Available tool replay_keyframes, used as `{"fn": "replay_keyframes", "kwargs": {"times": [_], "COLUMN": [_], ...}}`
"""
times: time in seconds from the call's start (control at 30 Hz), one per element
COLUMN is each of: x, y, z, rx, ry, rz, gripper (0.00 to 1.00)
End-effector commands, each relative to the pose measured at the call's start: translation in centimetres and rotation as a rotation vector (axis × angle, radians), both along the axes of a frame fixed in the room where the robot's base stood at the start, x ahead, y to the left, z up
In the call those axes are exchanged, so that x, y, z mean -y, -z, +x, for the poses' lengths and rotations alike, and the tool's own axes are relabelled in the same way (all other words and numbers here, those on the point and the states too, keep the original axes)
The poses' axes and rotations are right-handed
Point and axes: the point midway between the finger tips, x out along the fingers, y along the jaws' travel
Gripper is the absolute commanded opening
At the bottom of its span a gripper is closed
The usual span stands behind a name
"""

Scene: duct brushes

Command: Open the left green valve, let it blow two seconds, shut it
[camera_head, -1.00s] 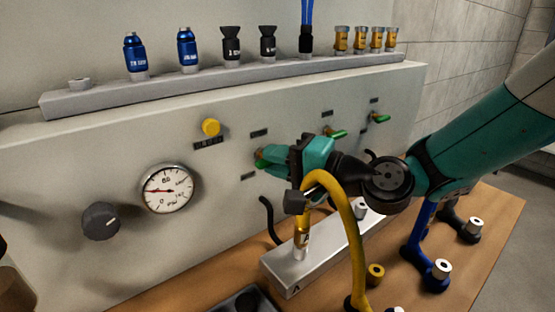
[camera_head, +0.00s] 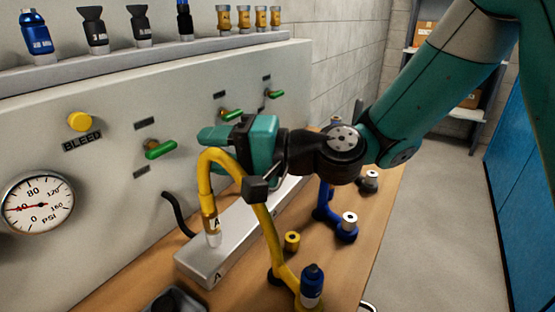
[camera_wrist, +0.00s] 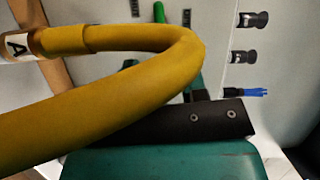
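The left green valve (camera_head: 160,149) is on the grey panel, its handle lying nearly level and pointing right. My gripper (camera_head: 212,136) is to the right of this handle, in front of the panel, with a visible gap between them. In the wrist view the hose (camera_wrist: 120,90) covers much of the picture and a green handle (camera_wrist: 159,12) shows at the top.
The yellow hose (camera_head: 260,215) rises from the metal block marked A (camera_head: 205,262). Two more green valves (camera_head: 231,114) (camera_head: 275,94) are farther right. The pressure gauge (camera_head: 38,203) has its needle pointing left. A yellow BLEED button (camera_head: 80,121) is above the gauge. Nozzles (camera_head: 140,28) stand on the shelf.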

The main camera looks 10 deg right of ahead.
Motion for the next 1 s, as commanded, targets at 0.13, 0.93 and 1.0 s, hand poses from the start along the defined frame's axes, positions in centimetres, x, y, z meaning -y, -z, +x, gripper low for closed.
{"fn": "replay_keyframes", "kwargs": {"times": [0.13, 0.93, 1.0], "x": [3.8, 8.6, 7.9], "y": [0.1, -0.8, -1.5], "z": [-1.2, -3.8, -5.4], "rx": [0.0, 0.017, 0.057], "ry": [0.008, -0.026, -0.09], "rz": [0.002, -0.03, -0.118], "gripper": [0.39, 0.39, 0.39]}}
